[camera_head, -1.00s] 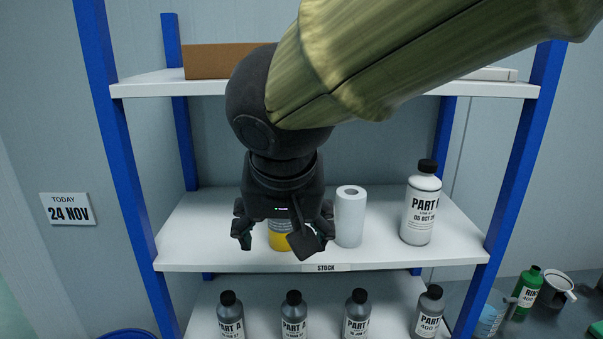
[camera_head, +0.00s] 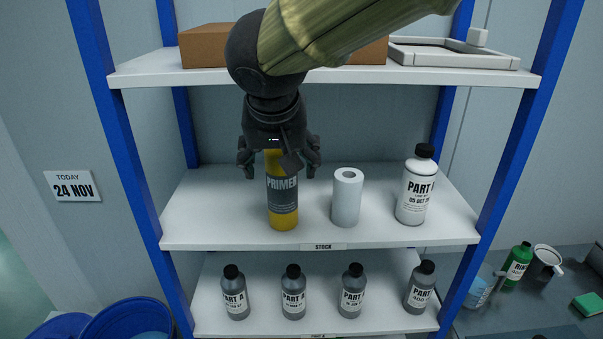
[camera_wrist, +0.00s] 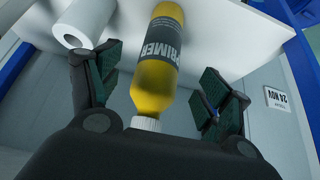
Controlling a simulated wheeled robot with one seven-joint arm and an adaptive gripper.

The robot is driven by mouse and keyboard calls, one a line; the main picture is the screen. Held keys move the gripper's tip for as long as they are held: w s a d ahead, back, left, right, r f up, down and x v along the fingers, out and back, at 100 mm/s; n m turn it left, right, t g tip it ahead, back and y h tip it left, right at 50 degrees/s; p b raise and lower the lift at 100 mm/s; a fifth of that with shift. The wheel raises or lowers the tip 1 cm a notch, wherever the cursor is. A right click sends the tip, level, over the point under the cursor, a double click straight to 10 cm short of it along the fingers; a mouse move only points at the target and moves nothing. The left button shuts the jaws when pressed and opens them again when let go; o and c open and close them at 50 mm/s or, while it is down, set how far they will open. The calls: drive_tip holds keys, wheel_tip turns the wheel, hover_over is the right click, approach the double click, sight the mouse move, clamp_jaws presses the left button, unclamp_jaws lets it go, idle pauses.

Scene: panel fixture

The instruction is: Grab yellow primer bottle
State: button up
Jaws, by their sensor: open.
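The yellow primer bottle (camera_head: 284,204) stands upright on the middle shelf, with a dark label and yellow body. My gripper (camera_head: 279,168) is above it, pointing down, with its fingers on either side of the bottle's top. In the wrist view the bottle (camera_wrist: 155,87) lies between the two open fingers of my gripper (camera_wrist: 158,100), its white cap nearest my palm. Gaps show between the bottle and both fingers. The cap is hidden behind my gripper in the head view.
A white paper roll (camera_head: 346,201) stands close to the bottle's right. A white Part A bottle (camera_head: 414,190) stands further right. The upper shelf (camera_head: 330,75) holds a cardboard box (camera_head: 205,46) above. Several grey bottles stand on the lower shelf (camera_head: 262,310). Free shelf space lies left of the primer.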

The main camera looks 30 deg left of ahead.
drive_tip(key=w+p+x, duration=0.1)
drive_tip(key=p+x, duration=0.1)
drive_tip(key=x, duration=0.4)
drive_tip(key=shift+a+r, duration=0.3)
drive_tip(key=shift+r, duration=0.1)
drive_tip(key=c, duration=1.2)
drive_tip(key=shift+c, duration=0.6)
